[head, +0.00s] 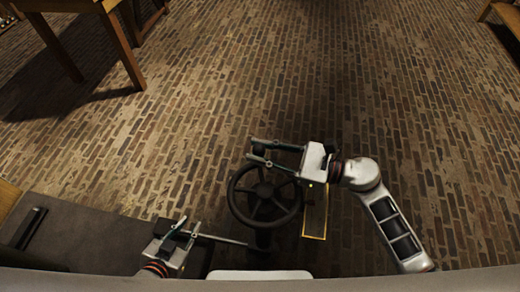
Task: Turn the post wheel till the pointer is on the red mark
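The dark post wheel (265,197), with a round rim and spokes, stands at the lower middle of the head view on a dark post. My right gripper (254,150) comes in from the right, its fingers pointing left over the far side of the rim. Its fingers are apart with nothing seen between them; I cannot tell whether the lower finger touches the rim. I cannot make out the pointer or the red mark.
A thin grey rod (222,240) runs between my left gripper and the post. A yellow-edged panel (315,212) is right of the wheel. A dark flat surface (90,235) lies lower left. A wooden table (70,6) stands upper left. The brick floor (400,110) is clear beyond.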

